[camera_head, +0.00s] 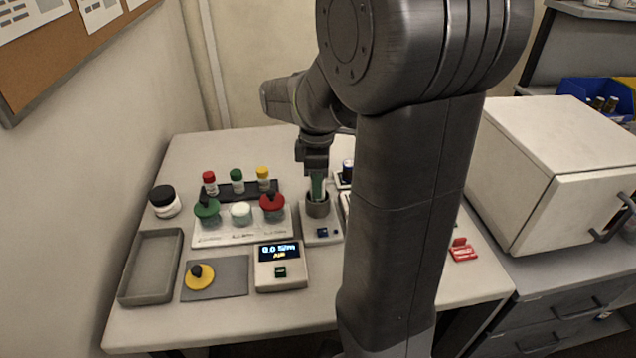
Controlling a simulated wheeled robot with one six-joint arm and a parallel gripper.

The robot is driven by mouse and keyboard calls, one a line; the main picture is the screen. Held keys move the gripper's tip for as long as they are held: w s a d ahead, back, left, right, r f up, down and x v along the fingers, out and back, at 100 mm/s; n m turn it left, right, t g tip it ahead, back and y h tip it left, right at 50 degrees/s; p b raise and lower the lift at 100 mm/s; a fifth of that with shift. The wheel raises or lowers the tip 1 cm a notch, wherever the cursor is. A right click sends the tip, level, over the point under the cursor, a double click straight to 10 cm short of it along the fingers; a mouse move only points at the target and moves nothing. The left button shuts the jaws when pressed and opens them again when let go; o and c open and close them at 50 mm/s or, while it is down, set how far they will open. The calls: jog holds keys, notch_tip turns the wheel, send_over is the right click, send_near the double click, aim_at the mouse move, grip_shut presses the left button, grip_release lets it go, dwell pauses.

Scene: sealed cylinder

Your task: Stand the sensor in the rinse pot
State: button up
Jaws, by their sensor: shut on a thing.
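My gripper (317,190) points down over a grey cylindrical holder (317,208) on a pale base with a blue button. It is shut on a slim green thing (318,184), which looks like the sensor. The green thing's lower end is hidden at the holder's mouth, so I cannot tell how deep it sits. A pale labelled rack (240,236) left of the holder bears a pot with a green lid (207,208), a lidless pot with whitish contents (241,211) and a pot with a red lid (272,203). The labels are too small to read, so I cannot tell which is the rinse pot.
A yellow lid (199,277) lies on a grey mat (231,276), beside an empty grey tray (131,279). A meter (280,269) with a lit display stands in front. Small capped bottles (236,181) stand behind the rack. A white cabinet (540,165) stands right. My arm hides the table's centre right.

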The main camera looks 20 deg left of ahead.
jog(key=shift+f, duration=0.3)
jog(key=shift+f, duration=0.15)
jog(key=o, duration=1.1)
jog(key=shift+c, duration=0.2)
notch_tip(320, 180, up, 12)
jog(key=shift+r+p, duration=0.2)
jog(key=shift+p, duration=0.15)
